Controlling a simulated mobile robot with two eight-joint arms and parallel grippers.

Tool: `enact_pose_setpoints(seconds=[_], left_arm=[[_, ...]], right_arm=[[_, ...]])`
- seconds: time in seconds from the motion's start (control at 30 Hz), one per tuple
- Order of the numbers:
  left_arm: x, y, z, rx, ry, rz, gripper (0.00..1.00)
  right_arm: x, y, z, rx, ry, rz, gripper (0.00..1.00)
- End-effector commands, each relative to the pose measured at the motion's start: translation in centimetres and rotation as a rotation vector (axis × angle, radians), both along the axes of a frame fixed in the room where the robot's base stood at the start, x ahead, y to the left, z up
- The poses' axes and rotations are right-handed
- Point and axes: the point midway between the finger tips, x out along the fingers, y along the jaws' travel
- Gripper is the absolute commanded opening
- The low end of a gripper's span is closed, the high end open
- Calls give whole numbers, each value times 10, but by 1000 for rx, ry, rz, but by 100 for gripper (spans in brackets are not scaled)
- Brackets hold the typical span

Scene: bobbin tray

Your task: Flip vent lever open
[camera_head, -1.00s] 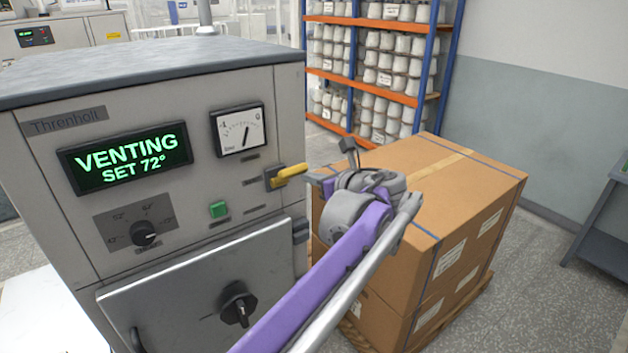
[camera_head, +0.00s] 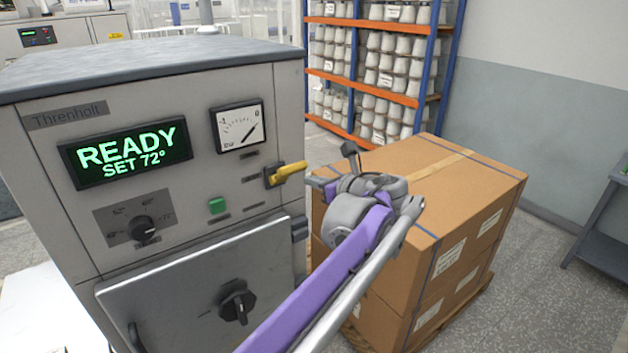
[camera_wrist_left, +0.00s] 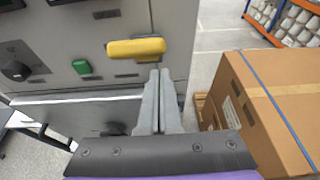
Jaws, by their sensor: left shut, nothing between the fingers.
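The yellow vent lever (camera_head: 289,172) sticks out to the right from the front of the grey machine (camera_head: 60,200), below the dial gauge (camera_head: 238,128). It also shows in the left wrist view (camera_wrist_left: 136,47), lying about level. My left gripper (camera_head: 312,181) is just right of the lever's tip. In the left wrist view its fingers (camera_wrist_left: 158,75) are together and empty, with their tips below the lever's right end; I cannot tell whether they touch it. The display (camera_head: 128,154) reads READY, SET 72°. My right gripper is in neither view.
A stack of strapped cardboard boxes (camera_head: 440,190) on a pallet stands right of the machine, behind my left arm. A shelf rack (camera_head: 385,60) of white bobbins is at the back. The machine's door (camera_head: 200,280) is below the lever.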

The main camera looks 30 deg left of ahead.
Motion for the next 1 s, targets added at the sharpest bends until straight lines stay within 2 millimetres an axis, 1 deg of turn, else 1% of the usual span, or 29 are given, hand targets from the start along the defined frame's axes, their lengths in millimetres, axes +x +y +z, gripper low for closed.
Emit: enact_pose_setpoints(seconds=[0.03,0.07,0.1,0.3,0.4,0.5,0.67,1.0], left_arm=[[-2,-3,-18,-10,8,1,0],[-3,-5,-16,-12,7,0,0],[-5,-11,-1,-12,5,-1,0],[-13,-33,40,-14,6,0,0],[-17,-40,54,-14,5,0,0],[-19,-45,64,-14,5,1,0],[-21,-49,70,-15,6,1,0],[-21,-49,70,-15,7,2,0]], right_arm=[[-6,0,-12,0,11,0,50],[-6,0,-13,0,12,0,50],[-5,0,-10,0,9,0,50],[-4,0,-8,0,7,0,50],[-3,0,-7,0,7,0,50],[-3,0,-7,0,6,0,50],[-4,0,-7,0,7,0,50],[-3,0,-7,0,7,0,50]])
